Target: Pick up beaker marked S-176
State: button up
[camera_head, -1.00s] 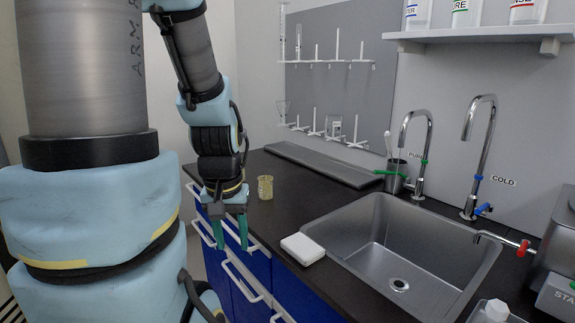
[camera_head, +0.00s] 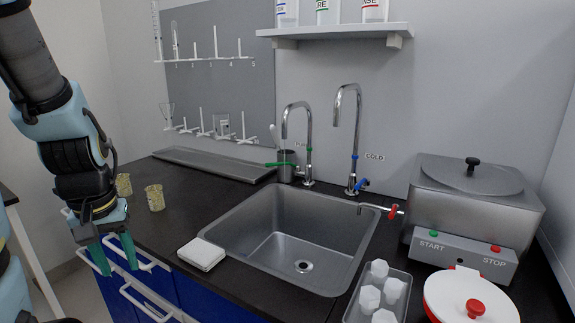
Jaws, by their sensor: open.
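Two small yellowish beakers stand upright on the dark counter at the left. The nearer, right-hand beaker (camera_head: 155,198) is in full view. The other beaker (camera_head: 124,186) is a little behind it to the left, partly covered by my arm. No S-176 marking can be read on either. My gripper (camera_head: 117,259) hangs with its green fingers apart, pointing down in front of the counter's blue drawers. It appears empty, below and left of the nearer beaker in the picture, not touching it.
A sink (camera_head: 290,240) with two taps fills the middle. A white pad (camera_head: 201,254) lies by its left rim. A metal tank (camera_head: 470,205), a tray (camera_head: 350,312) of white-capped bottles and a white lidded pot (camera_head: 445,300) stand right. A pegboard (camera_head: 218,85) hangs behind.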

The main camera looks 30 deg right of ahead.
aim_at(123, 182)
jog(key=i+j, duration=0.35)
jog(key=i+j+u, duration=0.15)
jog(key=i+j, duration=0.2)
jog(key=i, duration=0.2)
jog(key=i+j, duration=0.25)
jog(key=i, duration=0.2)
